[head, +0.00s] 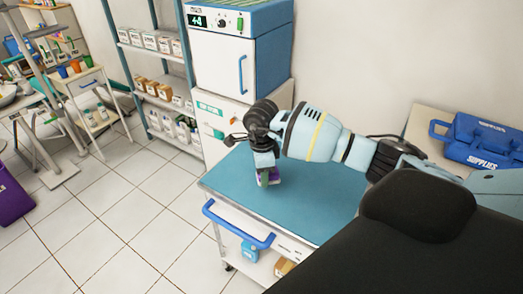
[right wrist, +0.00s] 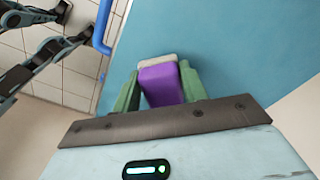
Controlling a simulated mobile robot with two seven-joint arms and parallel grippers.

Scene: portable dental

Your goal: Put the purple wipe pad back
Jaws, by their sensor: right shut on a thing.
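The purple wipe pad (head: 276,174) is mostly hidden in the head view by my right gripper (head: 268,178). In the right wrist view the purple wipe pad (right wrist: 163,88) has a pale grey end and sits between the green fingers of my right gripper (right wrist: 159,78), which is shut on it. The gripper points down over the blue top of a cart (head: 225,180). The pad is at or just above that surface; I cannot tell whether it touches.
A blue handle (head: 238,228) runs along the cart's front edge. A white cabinet with a blue frame (head: 222,65) stands behind the cart. A blue supplies case (head: 478,140) lies at the right. A shelf of boxes (head: 160,40) stands left. The cart top around the gripper is clear.

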